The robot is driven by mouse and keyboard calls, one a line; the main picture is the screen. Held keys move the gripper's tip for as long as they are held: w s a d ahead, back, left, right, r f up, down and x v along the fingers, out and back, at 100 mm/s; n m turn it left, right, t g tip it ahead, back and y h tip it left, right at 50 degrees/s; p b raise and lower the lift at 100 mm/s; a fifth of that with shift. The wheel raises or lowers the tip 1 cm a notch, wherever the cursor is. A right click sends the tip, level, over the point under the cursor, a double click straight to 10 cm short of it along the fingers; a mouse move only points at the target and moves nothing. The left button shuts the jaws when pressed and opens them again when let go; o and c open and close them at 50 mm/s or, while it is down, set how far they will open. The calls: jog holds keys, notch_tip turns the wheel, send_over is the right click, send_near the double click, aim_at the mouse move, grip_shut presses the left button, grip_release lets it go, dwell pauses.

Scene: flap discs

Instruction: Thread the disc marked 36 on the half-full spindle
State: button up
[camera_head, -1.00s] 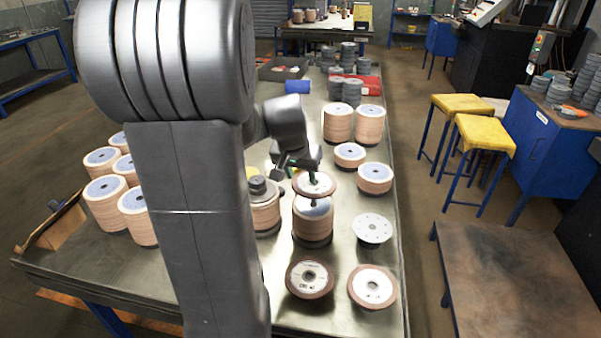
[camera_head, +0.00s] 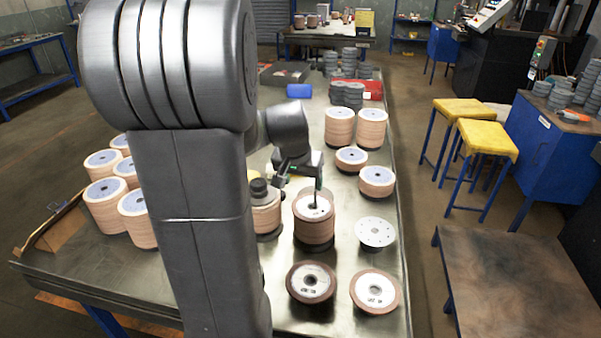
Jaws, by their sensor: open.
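A spindle (camera_head: 317,199) in the middle of the table carries a stack of tan flap discs (camera_head: 314,230). A disc with a white printed label (camera_head: 313,207) lies on top of that stack, around the spindle; its number is too small to read. My gripper (camera_head: 302,188) is open just above this disc, with one finger by the spindle and the other at the disc's left. The disc looks level and touching the stack. My arm hides part of the table's left side.
Two labelled discs, a left one (camera_head: 311,281) and a right one (camera_head: 375,290), lie in front. A white plate (camera_head: 376,233) is at the right. A dark-capped stack (camera_head: 266,215) stands close left of the spindle. Further stacks (camera_head: 339,128) stand behind.

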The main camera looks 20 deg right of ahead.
jog(key=v, duration=1.3)
jog(key=shift+r+b, duration=0.3)
jog(key=shift+r, duration=0.1)
